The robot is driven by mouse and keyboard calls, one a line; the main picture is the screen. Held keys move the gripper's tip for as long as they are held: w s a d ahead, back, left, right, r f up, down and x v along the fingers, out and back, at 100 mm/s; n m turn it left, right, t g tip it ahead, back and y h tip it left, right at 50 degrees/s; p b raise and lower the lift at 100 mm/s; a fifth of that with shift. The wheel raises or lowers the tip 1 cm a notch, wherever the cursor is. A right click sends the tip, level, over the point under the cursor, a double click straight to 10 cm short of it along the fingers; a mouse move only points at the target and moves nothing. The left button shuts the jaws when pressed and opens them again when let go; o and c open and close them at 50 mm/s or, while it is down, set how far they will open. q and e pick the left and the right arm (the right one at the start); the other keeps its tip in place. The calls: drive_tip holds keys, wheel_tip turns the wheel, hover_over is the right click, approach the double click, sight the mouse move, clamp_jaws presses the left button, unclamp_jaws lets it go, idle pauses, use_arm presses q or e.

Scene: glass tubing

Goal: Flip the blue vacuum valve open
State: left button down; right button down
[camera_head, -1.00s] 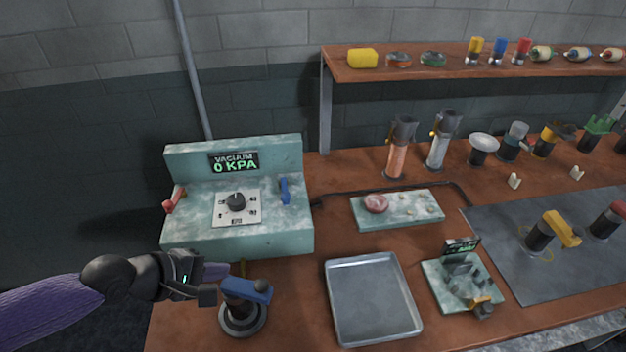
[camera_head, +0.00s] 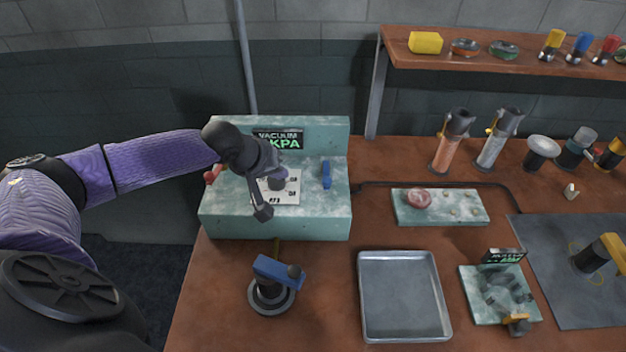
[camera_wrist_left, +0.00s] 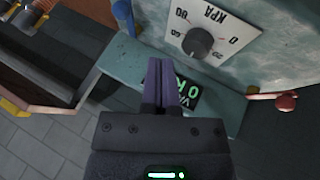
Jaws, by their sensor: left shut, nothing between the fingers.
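The green stone vacuum unit (camera_head: 225,222) stands at the back left of the bench. Its blue valve lever (camera_head: 326,174) sits right of the dial, running roughly front to back. A blue part (camera_wrist_left: 122,17) at the top edge of the left wrist view appears to be this lever. The arm hides part of the display (camera_head: 288,141) and dial. My right gripper is not in view.
A red lever (camera_head: 213,174) is on the unit's left side. A blue-topped round-based device (camera_head: 275,290) stands in front of the unit. A metal tray (camera_head: 403,297) and a green stone slab (camera_head: 440,208) lie to the right. Bare bench lies between unit and tray.

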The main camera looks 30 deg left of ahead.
sight(326, 174)
use_arm(q)
drive_tip(key=b+x, duration=0.2)
drive_tip(key=x, duration=0.4)
drive_tip(key=shift+f, duration=0.15)
drive_tip(key=shift+w+d+f, duration=0.15)
drive_tip(key=shift+w+d, duration=1.3)
drive_tip(key=shift+d, duration=0.1)
